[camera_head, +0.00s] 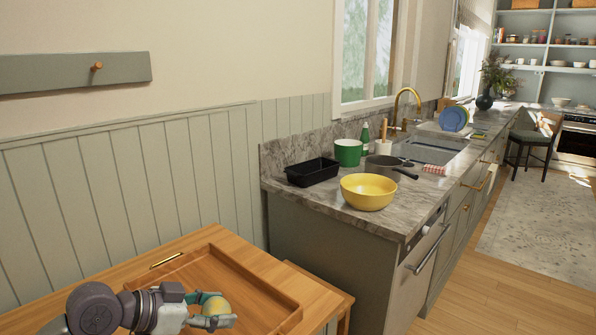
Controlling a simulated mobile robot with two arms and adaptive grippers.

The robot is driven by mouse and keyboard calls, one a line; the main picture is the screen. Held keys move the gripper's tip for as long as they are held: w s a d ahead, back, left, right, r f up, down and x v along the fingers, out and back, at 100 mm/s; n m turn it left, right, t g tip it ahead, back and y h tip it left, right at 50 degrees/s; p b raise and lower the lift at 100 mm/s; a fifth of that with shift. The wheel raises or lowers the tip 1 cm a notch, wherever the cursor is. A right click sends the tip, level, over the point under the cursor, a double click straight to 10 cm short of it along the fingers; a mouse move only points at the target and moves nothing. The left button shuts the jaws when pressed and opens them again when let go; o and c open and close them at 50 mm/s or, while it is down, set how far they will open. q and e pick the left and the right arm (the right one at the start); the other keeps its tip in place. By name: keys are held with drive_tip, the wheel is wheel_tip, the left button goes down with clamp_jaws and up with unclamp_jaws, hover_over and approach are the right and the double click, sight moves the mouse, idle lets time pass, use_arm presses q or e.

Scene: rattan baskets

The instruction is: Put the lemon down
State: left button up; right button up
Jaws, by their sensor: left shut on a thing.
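The lemon (216,306) is a round yellow fruit at the bottom of the head view. My left gripper (212,314) is shut on it, with fingers on either side. The gripper and lemon are over the wooden tray (243,268) on the wooden table. I cannot tell whether the lemon touches the tray floor. My right gripper is not in view.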

use_arm(q)
drive_tip(key=shift+s+d+r, duration=0.1)
drive_tip(key=shift+s+d, duration=0.15)
drive_tip(key=shift+s, duration=0.25)
drive_tip(key=shift+s+f+g, duration=0.3)
drive_tip(key=shift+f, duration=0.1)
drive_tip(key=shift+m+h, duration=0.3)
drive_tip(key=shift+h, duration=0.1)
drive_tip(key=s, duration=0.3)
drive_tip(key=s+p, duration=0.1)
drive_tip(key=s, duration=0.1)
drive_tip(key=shift+s+a+f, duration=0.15)
drive_tip(key=shift+a+f, duration=0.05)
drive_tip(key=shift+a, duration=0.15)
drive_tip(key=s+a+f, duration=0.2)
drive_tip(key=s+a, duration=0.1)
drive_tip(key=s, duration=0.2)
drive_tip(key=shift+a+y, duration=0.35)
drive_tip(key=shift+y, duration=0.05)
